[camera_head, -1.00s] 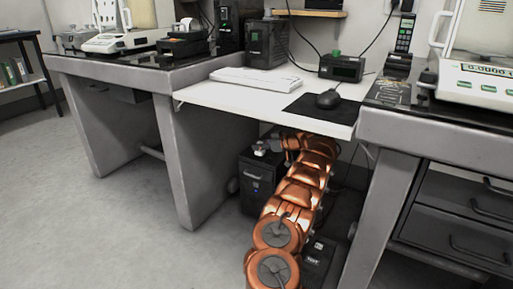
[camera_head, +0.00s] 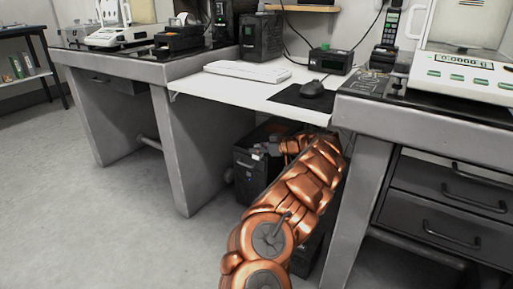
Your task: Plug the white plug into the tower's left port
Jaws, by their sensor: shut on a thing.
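The black tower (camera_head: 246,180) stands on the floor under the white desk, between the two weighing tables. My copper arm reaches from the lower middle under the desk. My gripper (camera_head: 271,149), small and grey in this view, is at the upper front part of the tower. It is shut, and a small pale piece at its tip looks like the white plug (camera_head: 258,154). I cannot tell whether the plug touches the tower. The tower's ports are too small to make out, and my arm hides the tower's right side.
The white desktop (camera_head: 238,91) lies just above my gripper, with a keyboard (camera_head: 247,70) and a mouse (camera_head: 312,89) on it. The right table's leg (camera_head: 357,205) stands close beside my arm. The floor (camera_head: 110,210) at left is clear.

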